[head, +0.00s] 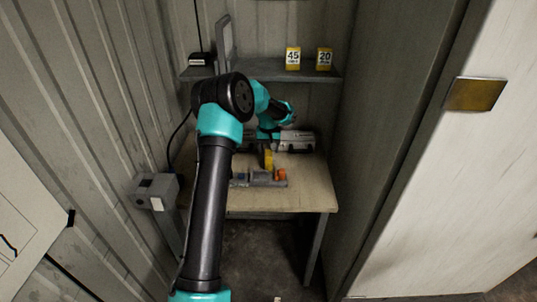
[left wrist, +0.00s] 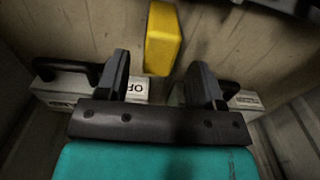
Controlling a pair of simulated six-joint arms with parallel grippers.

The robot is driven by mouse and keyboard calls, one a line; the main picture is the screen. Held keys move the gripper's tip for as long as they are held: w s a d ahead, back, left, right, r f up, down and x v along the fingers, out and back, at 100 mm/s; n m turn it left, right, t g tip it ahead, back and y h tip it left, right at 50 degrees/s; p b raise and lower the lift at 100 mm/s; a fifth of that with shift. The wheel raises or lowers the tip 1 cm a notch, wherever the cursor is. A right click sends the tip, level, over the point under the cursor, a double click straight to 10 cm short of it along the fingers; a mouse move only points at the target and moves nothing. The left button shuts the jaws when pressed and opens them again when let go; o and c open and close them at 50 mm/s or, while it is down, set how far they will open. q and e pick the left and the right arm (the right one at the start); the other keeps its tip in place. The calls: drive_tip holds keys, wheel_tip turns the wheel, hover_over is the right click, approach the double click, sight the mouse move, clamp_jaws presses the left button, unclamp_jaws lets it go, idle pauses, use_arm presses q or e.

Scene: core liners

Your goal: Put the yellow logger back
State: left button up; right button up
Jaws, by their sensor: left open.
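The yellow logger (head: 267,159) is a small yellow block above the worktable, beside a grey holder with an orange part (head: 281,175). In the left wrist view the yellow logger (left wrist: 162,40) shows just beyond and between the fingertips. My left gripper (left wrist: 159,64) is open, with one finger on each side of the block's line and a gap to it. In the head view my left arm reaches over the table, and its fingers are hard to make out. I cannot tell what the logger rests on. My right gripper is not in view.
A silver case (head: 299,141) stands at the back of the table (head: 318,190). A grey box (head: 156,190) is at left. The table's front right is clear.

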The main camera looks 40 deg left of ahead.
use_arm(q)
wheel_tip(320, 180, up, 8)
drive_tip(key=shift+r, duration=0.2)
drive_tip(key=shift+o, duration=0.5)
drive_tip(key=w+d+f+m+t+h, duration=0.2)
drive_tip(key=d+t, duration=0.6)
drive_tip(key=d, duration=0.2)
drive_tip(key=s+n+y, duration=0.2)
drive_tip(key=s+y, duration=0.6)
drive_tip(key=s, duration=0.4)
drive_tip(key=shift+s+a+y, duration=0.3)
drive_tip(key=shift+y, duration=0.1)
